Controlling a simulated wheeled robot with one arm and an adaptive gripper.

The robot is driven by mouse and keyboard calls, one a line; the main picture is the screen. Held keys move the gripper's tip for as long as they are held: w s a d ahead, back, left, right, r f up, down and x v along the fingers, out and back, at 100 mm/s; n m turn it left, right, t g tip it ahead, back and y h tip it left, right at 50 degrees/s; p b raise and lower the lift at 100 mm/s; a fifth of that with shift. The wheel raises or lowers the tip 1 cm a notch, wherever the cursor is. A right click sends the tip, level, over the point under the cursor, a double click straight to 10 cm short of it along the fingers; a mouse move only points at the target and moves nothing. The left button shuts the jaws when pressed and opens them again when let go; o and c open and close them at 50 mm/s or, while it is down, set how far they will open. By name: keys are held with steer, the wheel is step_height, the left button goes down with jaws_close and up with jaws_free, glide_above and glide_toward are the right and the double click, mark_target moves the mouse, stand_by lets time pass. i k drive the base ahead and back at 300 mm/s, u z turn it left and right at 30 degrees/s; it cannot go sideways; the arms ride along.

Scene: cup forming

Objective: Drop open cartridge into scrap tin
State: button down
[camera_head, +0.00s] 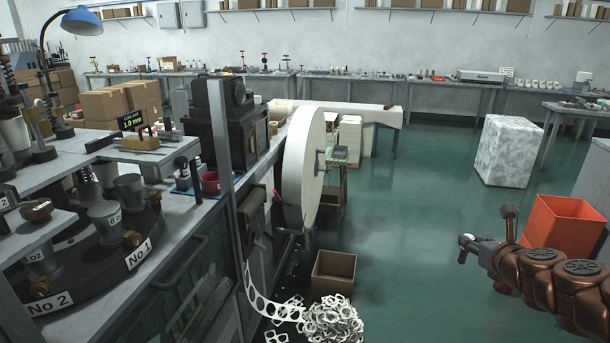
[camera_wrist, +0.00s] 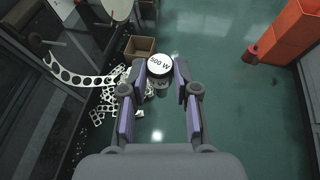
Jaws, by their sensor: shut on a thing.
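The cartridge (camera_wrist: 159,66) is a short dark cylinder with a round white end marked "500 W" in the wrist view. My gripper (camera_wrist: 160,72) is shut on it, one finger on each side. My gripper (camera_head: 470,245) also shows in the head view at the right, held over open floor; the cartridge is too small there to make out well. An orange-red open-topped bin (camera_head: 565,232) stands to the right, behind my arm; it also shows in the wrist view (camera_wrist: 282,35) at upper right. Nothing in view is labelled as the scrap tin. A small dark red cylinder (camera_wrist: 249,53) is beside the bin.
A cardboard box (camera_head: 333,275) and a heap of punched white scrap (camera_head: 335,322) lie on the floor by the left machine. A white reel (camera_head: 304,170) stands above them. A pale block (camera_head: 508,150) stands farther back. The middle green floor is clear.

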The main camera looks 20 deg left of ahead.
mark_target(213, 183)
steer(key=z, duration=0.4)
steer(key=i, duration=2.15)
steer(key=u, duration=3.65)
